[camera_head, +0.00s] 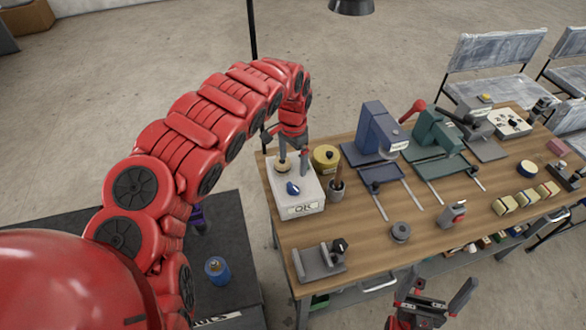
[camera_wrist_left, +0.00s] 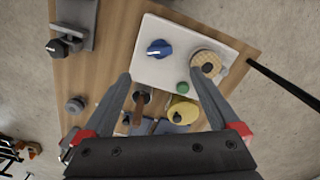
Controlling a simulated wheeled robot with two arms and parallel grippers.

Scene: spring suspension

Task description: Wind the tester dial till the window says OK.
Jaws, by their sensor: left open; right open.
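The tester (camera_head: 310,190) is a white box at the left end of the workbench. Its blue dial (camera_head: 293,188) sits on top, and its front window (camera_head: 303,208) appears to read OK. In the left wrist view the dial (camera_wrist_left: 159,47) lies beyond the fingertips, with nothing gripping it. A round tan pad (camera_wrist_left: 206,64) and a green button (camera_wrist_left: 183,88) are also on the box. My left gripper (camera_head: 287,152) is open and empty, above the back of the tester; it also shows in the left wrist view (camera_wrist_left: 160,78). My right gripper (camera_head: 440,300) is open and empty at the bench's front edge.
A yellow round tin (camera_head: 325,158) and a cup with a wooden handle (camera_head: 337,185) stand right beside the tester. A blue machine (camera_head: 378,130) and a green machine (camera_head: 432,133) stand further right. A grey fixture (camera_head: 318,262) sits at the front left. Bare wood lies between.

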